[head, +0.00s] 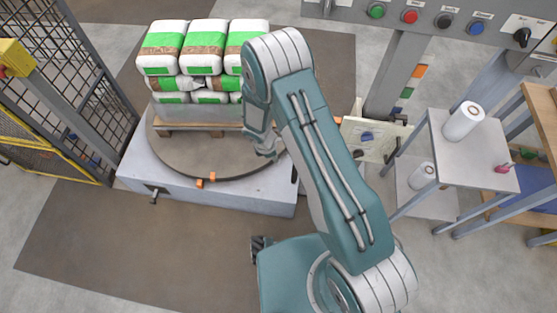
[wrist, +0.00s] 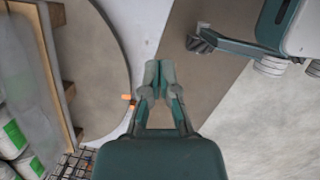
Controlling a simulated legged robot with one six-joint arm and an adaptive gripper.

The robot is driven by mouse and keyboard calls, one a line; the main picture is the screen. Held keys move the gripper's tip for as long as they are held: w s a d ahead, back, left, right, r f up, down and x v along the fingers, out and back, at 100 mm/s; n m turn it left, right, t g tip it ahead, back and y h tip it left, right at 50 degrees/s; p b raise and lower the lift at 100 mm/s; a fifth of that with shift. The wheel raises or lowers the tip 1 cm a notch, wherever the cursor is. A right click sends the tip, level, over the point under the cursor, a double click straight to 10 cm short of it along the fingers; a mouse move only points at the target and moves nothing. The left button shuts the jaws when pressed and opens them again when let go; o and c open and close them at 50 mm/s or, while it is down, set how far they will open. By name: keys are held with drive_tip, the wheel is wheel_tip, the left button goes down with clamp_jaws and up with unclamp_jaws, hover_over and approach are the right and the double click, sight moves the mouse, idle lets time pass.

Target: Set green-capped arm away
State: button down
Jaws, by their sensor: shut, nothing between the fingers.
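I cannot make out a green-capped arm with certainty in either view. My gripper (wrist: 158,75) is shut and empty in the wrist view, its fingertips together above the strip between the pale turntable base and the brown floor. In the head view my gripper (head: 268,148) hangs near the front right edge of the round turntable (head: 225,170), partly hidden by my own arm. A small dark handle (head: 153,196) sticks out from the front of the pale base (head: 250,195). Orange tabs (head: 205,180) sit at the turntable's front rim.
White-and-green bags (head: 205,45) are stacked on a pallet (head: 195,130). A mesh fence (head: 70,60) stands left, a button panel (head: 430,20) at the back right. A small table (head: 475,160) carries a white roll (head: 463,121). The brown floor (head: 130,245) in front is clear.

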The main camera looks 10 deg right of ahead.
drive_tip(key=s+d+r+m+t, duration=0.1)
drive_tip(key=d+r+m, duration=0.15)
drive_tip(key=r, duration=0.75)
drive_tip(key=s+d+r+m+y, duration=0.15)
drive_tip(key=r+m, duration=0.25)
drive_tip(key=r, duration=0.7)
drive_tip(key=d+r+m+t, duration=0.1)
drive_tip(key=d+r+m, duration=0.2)
drive_tip(key=r, duration=0.7)
drive_tip(key=s+d+r+m+t, duration=0.1)
drive_tip(key=s+d+r+m, duration=0.1)
drive_tip(key=s+r+m, duration=0.3)
drive_tip(key=s+d+r+m+t+y, duration=0.1)
drive_tip(key=s+r+m, duration=0.4)
drive_tip(key=s+r, duration=0.5)
drive_tip(key=s+d+t, duration=0.1)
drive_tip(key=s+d, duration=0.1)
drive_tip(key=s, duration=0.1)
drive_tip(key=shift+r, duration=0.2)
drive_tip(key=shift+d+y, duration=0.1)
drive_tip(key=shift+y, duration=0.15)
